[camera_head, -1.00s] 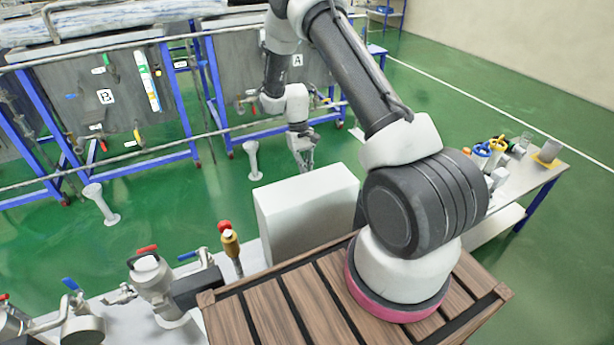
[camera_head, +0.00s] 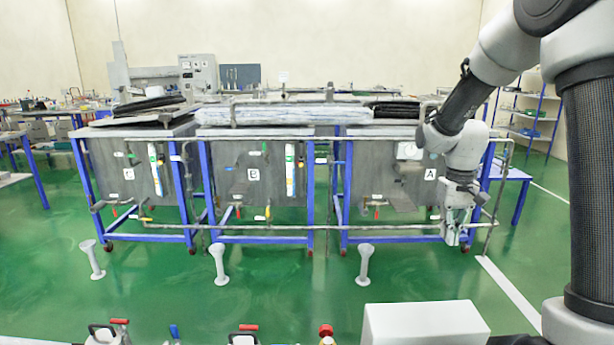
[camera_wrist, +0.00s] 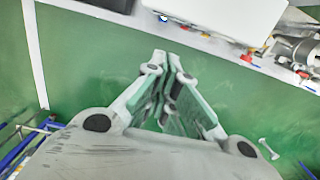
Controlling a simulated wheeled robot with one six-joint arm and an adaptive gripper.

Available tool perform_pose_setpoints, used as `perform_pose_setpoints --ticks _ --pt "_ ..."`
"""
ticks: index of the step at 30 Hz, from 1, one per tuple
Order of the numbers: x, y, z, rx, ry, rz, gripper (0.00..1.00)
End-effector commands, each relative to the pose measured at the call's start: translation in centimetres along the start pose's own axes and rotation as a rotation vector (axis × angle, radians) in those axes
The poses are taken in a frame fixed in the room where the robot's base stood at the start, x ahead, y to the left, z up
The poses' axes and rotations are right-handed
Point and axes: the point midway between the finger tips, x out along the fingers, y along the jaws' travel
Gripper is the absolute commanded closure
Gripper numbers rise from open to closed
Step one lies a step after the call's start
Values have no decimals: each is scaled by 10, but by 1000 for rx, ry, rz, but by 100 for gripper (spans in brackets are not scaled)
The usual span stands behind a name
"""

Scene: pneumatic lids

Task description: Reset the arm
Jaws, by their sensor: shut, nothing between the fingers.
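My gripper (camera_head: 453,236) hangs at the right of the head view, pointing down in front of the tank marked A (camera_head: 385,185). In the wrist view the two fingers of my gripper (camera_wrist: 166,62) meet at their tips with nothing between them. Green floor shows behind the fingers. My arm comes in from the right edge of the head view and bends down to the gripper.
Tanks marked B (camera_head: 232,190) and C (camera_head: 112,180) stand left of A, with a pipe rail (camera_head: 270,226) in front. White posts (camera_head: 219,265) stand on open green floor. A white box (camera_head: 420,325) is at the lower right.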

Motion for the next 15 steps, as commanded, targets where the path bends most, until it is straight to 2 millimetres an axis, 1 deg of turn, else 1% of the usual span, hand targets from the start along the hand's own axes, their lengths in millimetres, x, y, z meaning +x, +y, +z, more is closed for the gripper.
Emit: perform_pose_setpoints --ticks 1,2,3,5,6,8,9,10,12,15 --pt "-26 0 17 1 43 0 100" --pt "-38 0 27 1 63 0 100" --pt "-54 0 42 2 89 0 100" --pt "-74 1 65 2 129 -1 100" --pt "-86 1 80 3 156 -1 100" --pt "-101 1 104 3 197 -1 100" --pt "-109 1 120 4 223 -1 100" --pt "-114 1 133 4 243 -1 100" --pt "-124 1 160 5 290 -1 100" --pt "-130 1 196 6 348 -1 100"
